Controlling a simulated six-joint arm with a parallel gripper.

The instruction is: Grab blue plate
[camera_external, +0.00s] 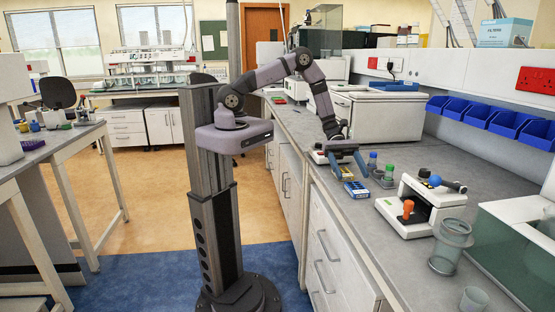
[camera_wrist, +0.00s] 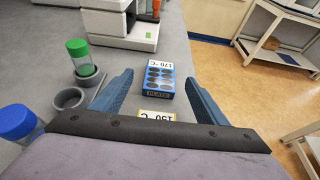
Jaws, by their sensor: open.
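The blue plate (camera_wrist: 158,88) is a small blue block with dark round wells and a white "170 °C" label. It lies on the grey bench, and the external view shows it (camera_external: 356,191) just in front of my gripper. My gripper (camera_external: 351,175) is open and low over the bench. In the wrist view its two blue fingers (camera_wrist: 159,79) show left and right of the plate, with gaps on both sides. A second plate with a "150 °C" label (camera_wrist: 160,116) lies closer to my wrist, mostly hidden by my gripper body.
Green-capped (camera_wrist: 80,52) and blue-capped (camera_wrist: 17,122) tubes stand in grey holders left in the wrist view. A white instrument with an orange knob (camera_external: 407,207) stands on the bench beyond the plate. The bench edge is right in the wrist view.

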